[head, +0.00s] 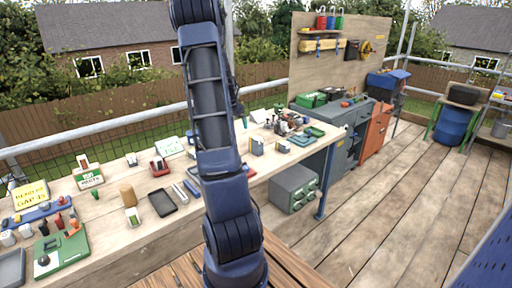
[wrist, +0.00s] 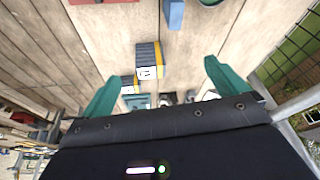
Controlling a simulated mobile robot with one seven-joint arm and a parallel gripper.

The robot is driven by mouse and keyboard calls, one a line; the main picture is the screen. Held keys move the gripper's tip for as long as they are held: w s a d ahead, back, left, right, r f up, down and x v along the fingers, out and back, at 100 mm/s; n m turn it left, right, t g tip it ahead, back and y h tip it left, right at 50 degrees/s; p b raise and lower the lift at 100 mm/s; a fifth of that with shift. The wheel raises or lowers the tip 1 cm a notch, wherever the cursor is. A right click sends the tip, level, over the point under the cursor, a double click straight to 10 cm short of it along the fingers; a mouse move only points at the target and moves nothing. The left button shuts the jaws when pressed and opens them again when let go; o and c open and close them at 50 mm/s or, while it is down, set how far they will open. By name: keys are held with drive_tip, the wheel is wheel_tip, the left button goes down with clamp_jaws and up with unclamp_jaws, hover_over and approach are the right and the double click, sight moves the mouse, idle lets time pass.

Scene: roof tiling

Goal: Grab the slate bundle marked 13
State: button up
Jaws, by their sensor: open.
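A dark grey slate bundle with yellow edging (wrist: 149,57) lies on the wooden bench top in the wrist view. Its white end label carries a small number that looks like 13, but it is hard to read. A second, similar bundle (wrist: 128,82) shows partly, just below and left of it, near the left finger. My gripper (wrist: 162,70) is open, its two green fingers spread wide with nothing held. The first bundle appears between the finger lines, ahead of the tips and left of centre. In the head view my arm hides the gripper.
In the wrist view a blue object (wrist: 174,14) lies beyond the bundle, with a green item (wrist: 210,2) at the top edge.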

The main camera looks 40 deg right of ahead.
sight(255, 137)
drive_tip(key=d+f+m, duration=0.1)
drive_tip(key=d+f, duration=0.5)
drive_tip(key=d+f+m+g+h, duration=0.1)
drive_tip(key=d+f, duration=0.5)
drive_tip(key=f, duration=0.1)
drive_tip(key=shift+d, duration=0.2)
drive_tip(key=shift+s+a+x, duration=0.1)
drive_tip(key=shift+a+x, duration=0.05)
drive_tip(key=shift+x, duration=1.2)
drive_tip(key=shift+s+a+x, duration=0.1)
drive_tip(key=shift+s+x, duration=0.05)
drive_tip(key=shift+x, duration=1.2)
drive_tip(key=c, duration=1.3)
drive_tip(key=shift+c, duration=1)
